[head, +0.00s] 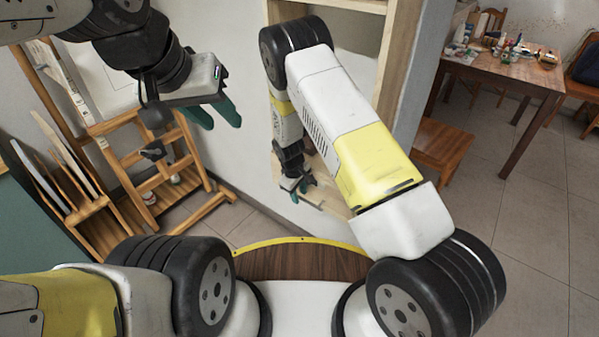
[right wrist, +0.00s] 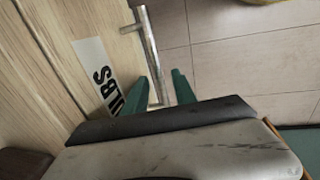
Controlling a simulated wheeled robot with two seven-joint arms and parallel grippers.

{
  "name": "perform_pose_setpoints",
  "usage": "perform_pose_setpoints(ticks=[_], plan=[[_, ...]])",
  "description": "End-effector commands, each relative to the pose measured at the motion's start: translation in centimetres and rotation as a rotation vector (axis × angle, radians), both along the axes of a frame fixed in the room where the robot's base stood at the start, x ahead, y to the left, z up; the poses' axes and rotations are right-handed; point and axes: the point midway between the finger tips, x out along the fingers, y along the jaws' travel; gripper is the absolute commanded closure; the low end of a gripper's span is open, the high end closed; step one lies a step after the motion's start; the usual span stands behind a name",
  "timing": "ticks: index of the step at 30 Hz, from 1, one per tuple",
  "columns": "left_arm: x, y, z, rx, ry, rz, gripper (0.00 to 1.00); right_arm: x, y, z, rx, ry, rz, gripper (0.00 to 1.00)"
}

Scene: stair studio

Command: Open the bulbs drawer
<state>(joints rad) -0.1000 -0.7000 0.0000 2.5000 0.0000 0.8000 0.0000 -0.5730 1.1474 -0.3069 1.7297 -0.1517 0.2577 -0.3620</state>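The bulbs drawer (right wrist: 62,50) has a pale wood front with a white label reading "ULBS" in the right wrist view, its first letter out of clear sight. A metal bar handle (right wrist: 150,50) stands off this front. My right gripper (right wrist: 157,88) is open, with one green finger on each side of the handle's near end; I cannot tell whether they touch it. In the head view my right gripper (head: 300,188) is small and low beside the pale wood unit (head: 388,50), largely behind my arm. My left gripper (head: 214,115) is open and empty in the air at upper left.
A wooden easel (head: 160,180) and a rack of boards (head: 95,220) stand at left. A cluttered table (head: 510,70) and a wooden stool (head: 442,147) are at upper right. Tiled floor (head: 520,230) is clear at right.

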Motion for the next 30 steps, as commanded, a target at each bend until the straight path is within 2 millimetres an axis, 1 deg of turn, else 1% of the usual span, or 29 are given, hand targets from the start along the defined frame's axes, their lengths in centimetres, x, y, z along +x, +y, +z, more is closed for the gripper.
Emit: perform_pose_setpoints(ticks=[4, 5, 9, 10, 30], plan=[[0.0, 0.0, 0.0, 0.0, 0.0, 0.0, 0.64, 0.0, 0.0, 0.01, 0.0, 0.0, 0.0, 0.67], [0.0, 0.0, 0.0, 0.0, 0.0, 0.0, 0.64, 0.0, 0.0, 0.01, 0.0, 0.0, 0.0, 0.69], [0.0, 0.0, 0.0, 0.0, 0.0, 0.0, 0.64, -0.02, 0.0, 0.02, 0.0, 0.0, 0.0, 0.97], [0.0, 0.0, 0.0, 0.0, 0.0, 0.0, 0.64, -0.02, 0.0, 0.02, 0.0, 0.0, 0.0, 1.0], [0.0, 0.0, 0.0, 0.0, 0.0, 0.0, 0.64, -0.02, -0.02, 0.04, -0.001, 0.001, 0.0, 1.0]])
